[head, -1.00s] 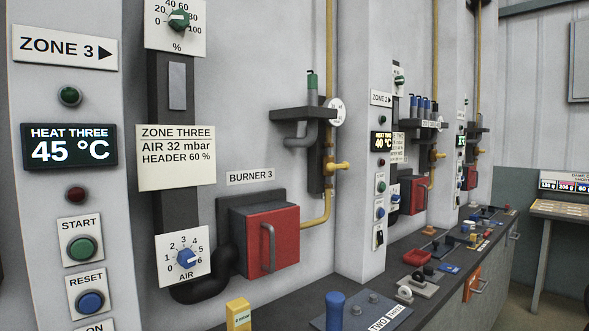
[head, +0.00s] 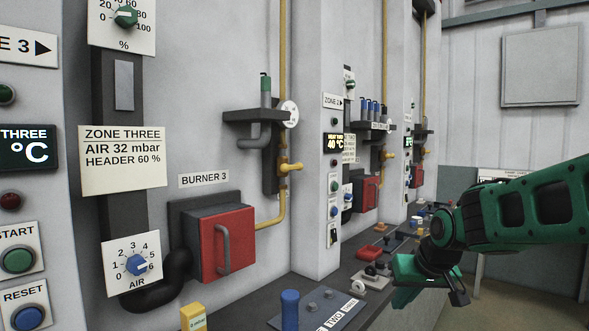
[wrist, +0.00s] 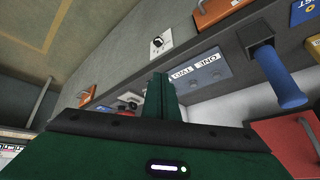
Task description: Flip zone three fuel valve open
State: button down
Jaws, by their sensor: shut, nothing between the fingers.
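The zone three fuel line is a yellow pipe (head: 282,80) on the wall right of the BURNER 3 label (head: 205,180). A yellow valve handle (head: 291,167) sits on it and sticks out sideways to the right, across the upright pipe. My gripper (head: 403,297) is low at the right, over the bench area, well away from the valve and apart from it. In the wrist view its green fingers (wrist: 161,97) are together with nothing held. The valve is not clearly visible in the wrist view.
A red burner box (head: 221,243) with a grey handle is on the wall below the valve. A dark bracket (head: 255,115) with a green-topped lever is left of the pipe. A blue lever (head: 290,308) rises from the bench, also in the wrist view (wrist: 279,78). A wall pillar stands right.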

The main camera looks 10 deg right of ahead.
jog(key=w+a+r+n+t+y, duration=0.1)
jog(key=w+a+r+t, duration=0.1)
jog(key=w+r, duration=0.35)
jog(key=w+a+r+n+t+y, duration=0.1)
jog(key=w+a+r+t, duration=0.15)
jog(key=w, duration=0.65)
jog(key=w+a+r+t+y, duration=0.3)
jog(key=w+r, duration=0.4)
jog(key=r, duration=0.3)
jog(key=w+a+r+n+t+y, duration=0.1)
jog(key=w+a+r+t+y, duration=0.2)
jog(key=r, duration=0.8)
jog(key=w+t+y, duration=0.2)
jog(key=w, duration=0.2)
jog(key=shift+w+a+n, duration=0.1)
jog(key=shift+a+n, duration=0.05)
jog(key=shift+n, duration=0.15)
notch_tip(320, 180, up, 3)
send_over(292, 168)
jog(key=s+d, duration=0.1)
jog(key=s, duration=0.1)
jog(key=shift+s+a+f, duration=0.15)
jog(key=shift+f, duration=0.45)
jog(key=shift+s+a+f, duration=0.15)
jog(key=shift+f, duration=0.5)
jog(key=shift+s+a+f, duration=0.15)
jog(key=shift+f, duration=0.45)
